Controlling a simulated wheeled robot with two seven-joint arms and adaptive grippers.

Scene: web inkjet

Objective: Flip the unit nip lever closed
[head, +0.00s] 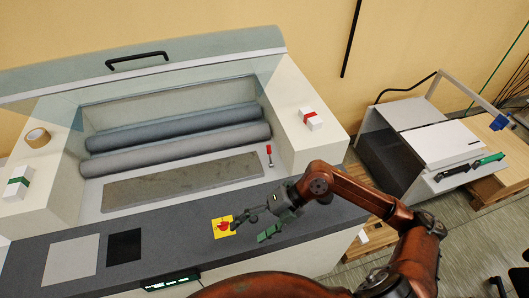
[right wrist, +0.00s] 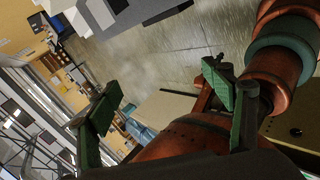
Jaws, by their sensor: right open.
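The nip lever (head: 269,155), a small lever with a red top and a pale shaft, stands upright at the right end of the rollers, inside the machine. My right gripper (head: 252,227) is over the dark front ledge, nearer the front than the lever and apart from it. Its green-padded fingers are spread and empty. In the right wrist view the open fingers (right wrist: 165,82) point at the floor and room, and the lever does not show there. My left gripper is out of view.
Two grey rollers (head: 178,138) lie behind a flat grey plate (head: 184,179). A raised clear cover with a black handle (head: 137,60) is above. White blocks sit on both side housings. A white cabinet (head: 432,145) stands right.

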